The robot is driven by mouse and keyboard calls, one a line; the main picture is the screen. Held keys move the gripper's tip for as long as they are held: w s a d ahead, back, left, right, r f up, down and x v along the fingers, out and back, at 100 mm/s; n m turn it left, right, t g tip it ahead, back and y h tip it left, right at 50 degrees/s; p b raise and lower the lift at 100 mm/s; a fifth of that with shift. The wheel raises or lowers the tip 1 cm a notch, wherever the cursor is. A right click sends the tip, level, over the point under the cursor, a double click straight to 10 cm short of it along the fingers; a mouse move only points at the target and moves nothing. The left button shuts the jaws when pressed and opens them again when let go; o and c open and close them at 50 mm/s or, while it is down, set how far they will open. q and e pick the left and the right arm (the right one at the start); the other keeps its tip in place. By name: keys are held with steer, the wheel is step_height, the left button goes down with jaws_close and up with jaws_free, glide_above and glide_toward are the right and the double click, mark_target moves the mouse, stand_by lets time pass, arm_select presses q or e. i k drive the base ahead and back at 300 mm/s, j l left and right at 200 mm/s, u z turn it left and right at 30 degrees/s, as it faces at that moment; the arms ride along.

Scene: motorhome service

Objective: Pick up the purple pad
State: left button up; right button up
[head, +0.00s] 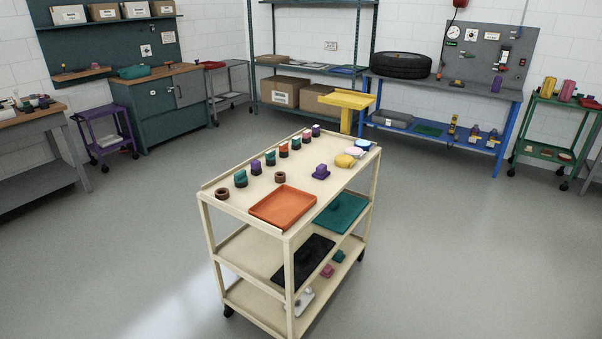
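A cream three-tier cart (236,205) stands in the middle of the floor ahead of me. On its top shelf, a small purple item (321,172) with a raised middle part sits right of centre. Purple pieces (256,167) and (315,130) also stand in a row along the far left side, among teal and orange ones. I cannot tell for sure which purple item is the pad. Neither of my grippers is in view.
The cart top also holds an orange tray (283,207), brown rings (222,193) and a yellow item (345,161). Lower shelves hold a black tray (303,261) and a teal tray (341,213). A yellow stand (348,100) is behind the cart. The floor around the cart is clear.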

mark_target(321, 172)
steer(key=i+l+u, duration=0.25)
steer(key=u, duration=0.2)
steer(key=i+l+u, duration=0.15)
steer(key=l+u, duration=0.25)
steer(key=i+l+u, duration=0.1)
steer(key=l, duration=0.45)
steer(key=i+l+u, duration=0.1)
steer(key=l, duration=0.45)
steer(key=i+l, duration=0.25)
steer(key=l, duration=0.3)
steer(key=i+l+u, duration=0.15)
steer(key=l, duration=0.45)
steer(key=i+l+u, duration=0.1)
steer(key=l, duration=0.45)
